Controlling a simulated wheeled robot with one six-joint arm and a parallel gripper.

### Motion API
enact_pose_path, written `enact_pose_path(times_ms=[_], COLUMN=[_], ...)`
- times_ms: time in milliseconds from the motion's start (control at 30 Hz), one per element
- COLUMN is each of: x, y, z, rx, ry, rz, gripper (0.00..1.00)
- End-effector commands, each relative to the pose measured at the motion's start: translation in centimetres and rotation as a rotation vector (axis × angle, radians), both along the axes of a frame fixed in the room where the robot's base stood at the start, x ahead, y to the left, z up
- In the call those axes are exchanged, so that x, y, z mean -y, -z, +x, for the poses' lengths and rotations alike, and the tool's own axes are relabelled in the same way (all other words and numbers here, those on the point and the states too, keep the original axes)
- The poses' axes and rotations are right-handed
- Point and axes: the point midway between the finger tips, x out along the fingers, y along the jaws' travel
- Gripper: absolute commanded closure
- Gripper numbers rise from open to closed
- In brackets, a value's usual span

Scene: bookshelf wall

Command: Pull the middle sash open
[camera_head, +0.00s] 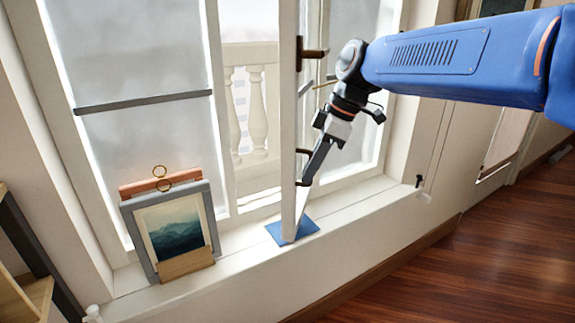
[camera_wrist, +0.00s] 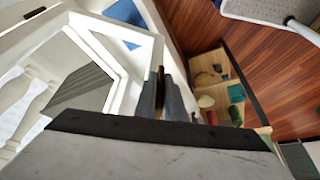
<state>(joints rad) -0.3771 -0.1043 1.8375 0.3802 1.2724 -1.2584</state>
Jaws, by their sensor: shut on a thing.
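The middle sash (camera_head: 288,120) is a white framed window leaf. It stands swung inward, almost edge-on in the head view, with a gap on its left that shows the balcony outside. In the wrist view its white frame (camera_wrist: 148,48) is to the left of my fingers. My gripper (camera_head: 310,172) is at this handle from the right. In the wrist view my gripper (camera_wrist: 161,82) is shut on the brown handle (camera_wrist: 160,74); the fingers hide most of it.
A blue mat (camera_head: 277,233) lies on the sill (camera_head: 354,215) under the sash's lower corner. A framed mountain picture (camera_head: 176,229) leans at the left. A shelf with small items (camera_wrist: 222,72) shows in the wrist view. The wooden floor (camera_head: 470,260) at the right is clear.

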Motion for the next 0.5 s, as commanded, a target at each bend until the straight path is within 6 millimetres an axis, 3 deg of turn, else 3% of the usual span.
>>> enact_pose_path(times_ms=[267, 500], x=[6.1, 11.7], y=[0.0, 0.0], z=[0.6, 2.3], rx=[-0.003, -0.003], ry=[-0.256, -0.473], rz=[0.000, -0.001], gripper=[1.00, 1.00])
